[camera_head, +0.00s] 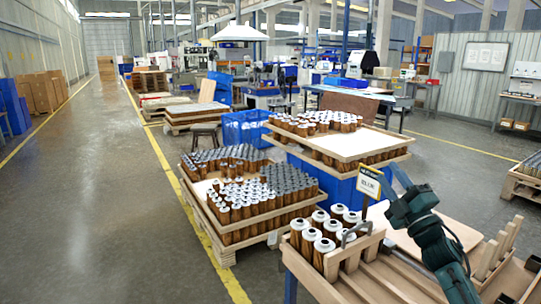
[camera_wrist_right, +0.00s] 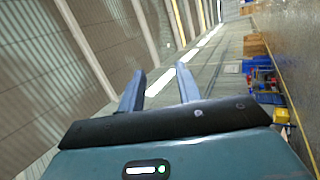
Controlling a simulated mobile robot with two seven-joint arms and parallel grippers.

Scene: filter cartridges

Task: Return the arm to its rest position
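My right arm (camera_head: 437,245) reaches up from the bottom right of the head view, above a wooden bench. Its gripper (camera_head: 388,174) points up and away, clear of the cartridges. In the right wrist view the two fingers of this gripper (camera_wrist_right: 160,72) stand apart with nothing between them, against distant wall and floor. White-capped brown filter cartridges (camera_head: 311,236) stand upright in a wooden crate (camera_head: 331,279) left of the arm. My left gripper is not in the head view.
A wooden bench (camera_head: 390,284) with slats lies under my right arm. A sign (camera_head: 369,182) stands close left of the gripper. Pallets of cartridges (camera_head: 233,205) and a raised wooden tray (camera_head: 345,146) stand beyond. The aisle (camera_head: 110,200) at left is clear.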

